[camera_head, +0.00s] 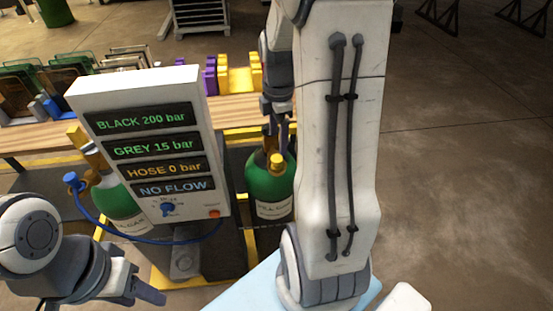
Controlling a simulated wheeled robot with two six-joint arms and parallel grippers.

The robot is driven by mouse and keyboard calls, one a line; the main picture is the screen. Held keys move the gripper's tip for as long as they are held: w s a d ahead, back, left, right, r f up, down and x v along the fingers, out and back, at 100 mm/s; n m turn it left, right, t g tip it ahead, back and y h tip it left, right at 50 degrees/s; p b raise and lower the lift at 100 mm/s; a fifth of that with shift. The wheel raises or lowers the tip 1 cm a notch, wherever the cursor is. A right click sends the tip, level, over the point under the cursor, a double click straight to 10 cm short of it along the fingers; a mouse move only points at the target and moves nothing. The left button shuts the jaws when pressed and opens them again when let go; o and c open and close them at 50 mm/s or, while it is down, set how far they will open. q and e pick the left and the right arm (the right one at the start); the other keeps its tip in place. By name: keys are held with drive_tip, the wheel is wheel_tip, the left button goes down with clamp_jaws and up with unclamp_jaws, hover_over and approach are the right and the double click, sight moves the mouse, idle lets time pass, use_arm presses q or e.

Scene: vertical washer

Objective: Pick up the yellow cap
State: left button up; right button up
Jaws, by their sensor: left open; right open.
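A green gas bottle (266,190) with a white label stands upright right of the display panel. A small yellow cap (277,162) sits at the bottle's top, on the front of its valve. My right gripper (275,125) points down just above and behind the cap, over the bottle's neck. It is open, and I cannot tell whether it touches the bottle. My white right arm hides what lies right of the bottle. My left gripper (150,291) is open and empty at the lower left, away from the bottle.
A display panel (147,95) reads BLACK 200 bar, GREY 15 bar, HOSE 0 bar and NO FLOW. A second green bottle (115,208) stands behind it on the left, with a blue hose (100,222) in front. A wooden bench (245,113) with purple and yellow blocks is behind.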

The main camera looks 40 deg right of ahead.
sight(278, 158)
drive_tip(key=shift+f, duration=0.85)
wheel_tip(278, 158, down, 4)
drive_tip(key=shift+w+f+p, duration=0.1)
drive_tip(key=shift+w+p, duration=0.05)
drive_tip(key=shift+p, duration=0.8)
drive_tip(key=shift+f, duration=0.55)
clamp_jaws()
